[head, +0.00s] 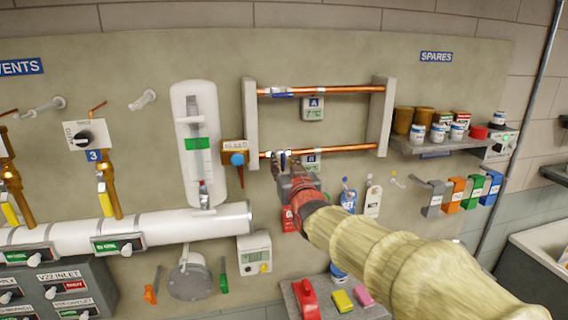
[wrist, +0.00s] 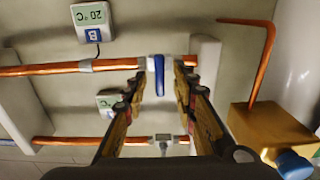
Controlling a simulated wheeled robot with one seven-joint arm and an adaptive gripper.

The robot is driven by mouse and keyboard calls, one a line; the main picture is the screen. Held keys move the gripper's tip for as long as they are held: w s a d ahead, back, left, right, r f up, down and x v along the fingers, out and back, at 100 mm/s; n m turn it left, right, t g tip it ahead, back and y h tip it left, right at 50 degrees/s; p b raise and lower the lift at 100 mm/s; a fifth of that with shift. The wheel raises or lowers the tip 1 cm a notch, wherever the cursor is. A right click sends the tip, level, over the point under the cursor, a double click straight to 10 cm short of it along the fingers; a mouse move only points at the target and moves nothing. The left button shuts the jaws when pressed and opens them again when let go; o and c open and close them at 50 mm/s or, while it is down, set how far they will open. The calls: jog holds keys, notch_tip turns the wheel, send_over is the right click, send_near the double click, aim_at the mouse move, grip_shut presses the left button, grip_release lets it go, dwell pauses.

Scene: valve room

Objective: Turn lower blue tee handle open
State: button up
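The lower blue tee handle (head: 283,158) is on the lower copper pipe (head: 340,148), near its left end. In the wrist view, which is upside down, the handle (wrist: 158,75) is a slim blue bar across the pipe (wrist: 110,65). My gripper (head: 284,166) is at this handle in the head view and partly covers it. In the wrist view my gripper (wrist: 160,75) is open, with one finger on each side of the handle and a visible gap to each. Contact with the pipe cannot be told.
The upper copper pipe (head: 335,89) carries another blue handle (head: 281,95), lying along it. A brass block (head: 233,152) with a blue knob sits just left; the knob (wrist: 293,165) is also near in the wrist view. Gauge B (head: 311,162) hangs close right. A shelf (head: 440,143) holds jars.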

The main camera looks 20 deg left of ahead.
jog(key=shift+c, duration=0.9)
grip_shut()
jog(key=shift+f+b, duration=0.1)
jog(key=shift+b, duration=0.25)
jog(key=n+b, duration=0.2)
jog(key=n, duration=0.1)
jog(key=shift+a+f, duration=0.1)
jog(key=n+b, duration=0.2)
jog(key=n, duration=0.1)
jog(key=shift+s+n, duration=0.1)
jog(key=shift+n, duration=0.3)
jog(key=n, duration=0.5)
jog(key=shift+a, duration=0.1)
jog(key=n, duration=0.6)
jog(key=shift+f, duration=0.15)
